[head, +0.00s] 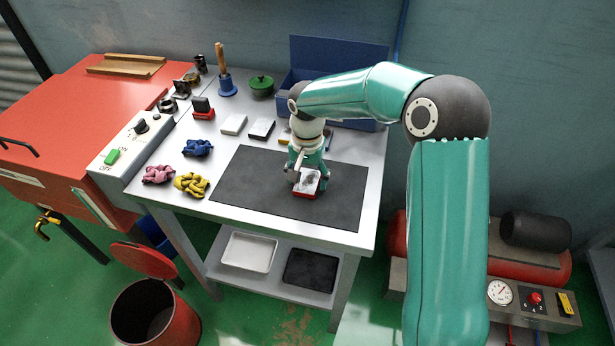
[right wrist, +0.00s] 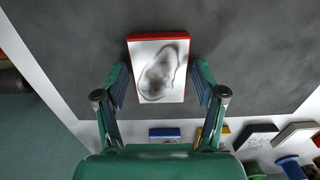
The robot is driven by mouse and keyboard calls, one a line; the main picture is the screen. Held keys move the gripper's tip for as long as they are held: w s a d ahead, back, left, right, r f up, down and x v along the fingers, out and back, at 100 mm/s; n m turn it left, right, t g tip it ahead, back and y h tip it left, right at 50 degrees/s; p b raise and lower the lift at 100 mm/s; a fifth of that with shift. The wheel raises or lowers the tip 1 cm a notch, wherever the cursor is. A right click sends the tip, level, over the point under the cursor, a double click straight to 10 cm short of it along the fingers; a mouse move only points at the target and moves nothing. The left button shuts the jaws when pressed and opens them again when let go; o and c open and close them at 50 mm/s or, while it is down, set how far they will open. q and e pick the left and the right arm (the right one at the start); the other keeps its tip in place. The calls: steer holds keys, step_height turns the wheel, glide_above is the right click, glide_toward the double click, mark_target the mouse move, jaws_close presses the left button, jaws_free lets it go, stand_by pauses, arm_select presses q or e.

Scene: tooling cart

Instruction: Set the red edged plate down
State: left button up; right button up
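The red edged plate (head: 307,182) is a small block with a white face, a dark grey smudge and a red rim. My right gripper (head: 309,168) points down over the dark mat (head: 250,185) with the plate between its fingertips. My left gripper does not show.
Behind the mat lie a white plate (head: 233,124) and a black edged plate (head: 262,129). A blue box (head: 338,52) stands at the back. The mat's left part is clear.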

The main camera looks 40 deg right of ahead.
mark_target(307, 181)
steer(key=shift+o, duration=0.4)
steer(key=shift+r, duration=0.15)
step_height(307, 181, up, 12)
stand_by(0.3)
stand_by(0.4)
